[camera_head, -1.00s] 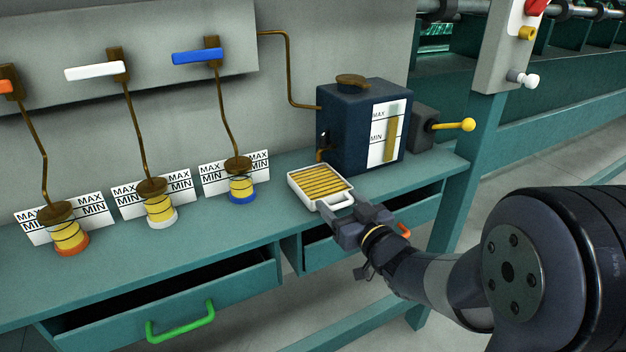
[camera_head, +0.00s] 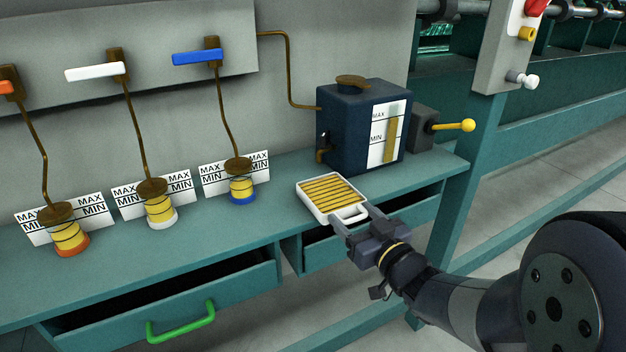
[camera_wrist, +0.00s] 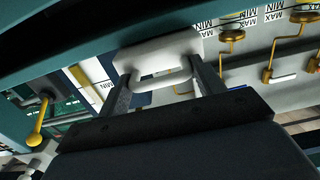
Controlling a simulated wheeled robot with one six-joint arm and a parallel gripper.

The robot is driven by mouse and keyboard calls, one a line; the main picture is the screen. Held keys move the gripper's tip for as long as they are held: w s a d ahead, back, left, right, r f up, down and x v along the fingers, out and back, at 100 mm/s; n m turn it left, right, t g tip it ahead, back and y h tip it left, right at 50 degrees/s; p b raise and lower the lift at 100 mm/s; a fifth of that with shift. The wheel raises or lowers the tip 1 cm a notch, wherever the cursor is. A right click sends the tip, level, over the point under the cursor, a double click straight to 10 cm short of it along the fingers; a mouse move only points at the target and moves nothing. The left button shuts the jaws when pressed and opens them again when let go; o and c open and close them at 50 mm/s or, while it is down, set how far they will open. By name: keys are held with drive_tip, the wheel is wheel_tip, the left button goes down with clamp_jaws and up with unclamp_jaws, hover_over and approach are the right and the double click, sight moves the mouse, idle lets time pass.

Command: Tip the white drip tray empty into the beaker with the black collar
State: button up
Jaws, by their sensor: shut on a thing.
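The white drip tray (camera_head: 322,213) is a shallow square tray with dark slats over yellow oil and a loop handle on its near side. My gripper (camera_head: 358,220) is shut on that handle and holds the tray, roughly level, over the bench's front edge. I cannot tell whether its base touches the bench. In the wrist view my gripper (camera_wrist: 163,85) has a finger at each side of the handle, with the white tray body (camera_wrist: 155,52) beyond. I cannot make out a beaker with a black collar in either view.
Three cups of yellow oil, with orange (camera_head: 72,250), white (camera_head: 162,223) and blue (camera_head: 242,198) bases, stand left under brown pipes. A dark blue tank (camera_head: 345,135) stands behind the tray. Below, the green-handled drawer (camera_head: 165,300) is open. Bench between blue cup and tray is clear.

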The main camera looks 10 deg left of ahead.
drive_tip(key=shift+s+d, duration=0.3)
drive_tip(key=shift+s, duration=0.1)
drive_tip(key=shift+r, duration=0.2)
wheel_tip(320, 180, up, 6)
drive_tip(key=p, duration=0.5)
drive_tip(key=shift+f, duration=0.15)
idle(0.5)
